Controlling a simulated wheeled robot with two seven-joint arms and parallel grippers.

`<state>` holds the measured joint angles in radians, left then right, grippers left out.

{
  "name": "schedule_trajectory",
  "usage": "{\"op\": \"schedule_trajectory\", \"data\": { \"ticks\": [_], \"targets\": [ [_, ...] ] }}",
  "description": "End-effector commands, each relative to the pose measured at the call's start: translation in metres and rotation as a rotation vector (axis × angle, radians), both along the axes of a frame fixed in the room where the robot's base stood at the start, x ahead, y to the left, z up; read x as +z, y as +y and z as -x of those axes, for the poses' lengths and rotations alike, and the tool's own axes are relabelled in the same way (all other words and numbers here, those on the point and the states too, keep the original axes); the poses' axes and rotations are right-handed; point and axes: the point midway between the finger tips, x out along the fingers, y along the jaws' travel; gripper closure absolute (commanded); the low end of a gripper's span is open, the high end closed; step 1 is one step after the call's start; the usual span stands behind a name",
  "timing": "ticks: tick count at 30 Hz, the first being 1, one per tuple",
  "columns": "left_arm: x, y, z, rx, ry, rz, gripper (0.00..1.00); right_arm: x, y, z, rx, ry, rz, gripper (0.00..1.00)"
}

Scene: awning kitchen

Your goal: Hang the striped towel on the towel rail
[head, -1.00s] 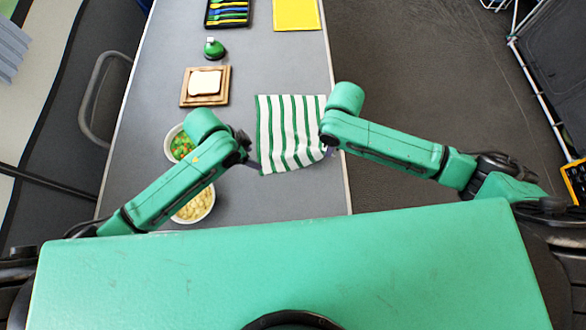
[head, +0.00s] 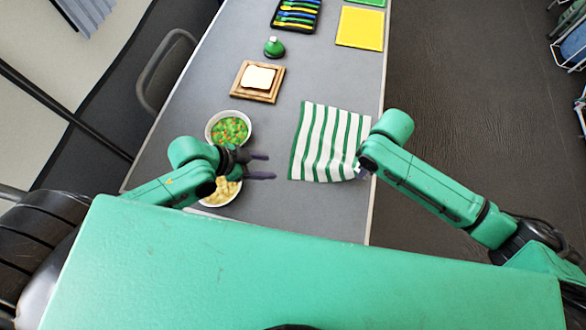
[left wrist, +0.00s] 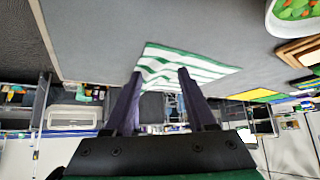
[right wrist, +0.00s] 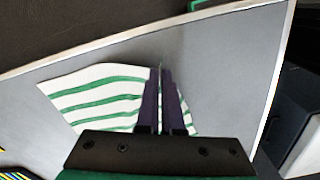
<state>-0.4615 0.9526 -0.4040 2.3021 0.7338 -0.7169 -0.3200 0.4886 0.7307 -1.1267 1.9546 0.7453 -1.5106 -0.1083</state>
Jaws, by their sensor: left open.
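The striped towel (head: 328,142), white with green stripes, lies on the grey counter near its right edge. My right gripper (head: 360,173) is at the towel's lower right corner, where the cloth is bunched. In the right wrist view its fingers (right wrist: 162,75) are nearly together with the towel (right wrist: 100,95) at them, pinching the cloth. My left gripper (head: 271,167) is open and empty, left of the towel and apart from it. The left wrist view shows the towel (left wrist: 185,66) beyond the spread fingers (left wrist: 160,75). I cannot identify the towel rail for sure.
A bowl of mixed vegetables (head: 229,129) and a bowl of pale chunks (head: 222,191) stand near my left gripper. Bread on a wooden board (head: 257,81), a green bottle (head: 273,47), a cutlery tray (head: 297,14) and a yellow board (head: 360,28) lie farther up. A grey curved bar (head: 150,80) stands left of the counter.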

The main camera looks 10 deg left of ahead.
Motion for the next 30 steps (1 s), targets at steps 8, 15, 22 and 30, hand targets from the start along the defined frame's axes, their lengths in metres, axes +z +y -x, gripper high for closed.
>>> {"op": "schedule_trajectory", "data": {
  "ticks": [8,15,22,30],
  "targets": [
    [-0.036,-0.027,-0.017,0.002,0.002,0.002,0.44,0.0,0.0,0.0,0.0,0.0,0.0,1.0],
    [-0.065,-0.047,-0.029,0.001,0.003,-0.001,0.44,0.0,0.0,0.0,0.0,0.0,0.0,1.0],
    [-0.072,-0.053,-0.031,-0.001,0.002,-0.001,0.44,0.0,0.0,0.0,0.0,0.0,0.0,1.0],
    [-0.073,-0.053,-0.032,-0.001,0.003,-0.002,0.44,0.0,0.0,0.0,0.0,0.0,0.0,1.0]
  ]
}}
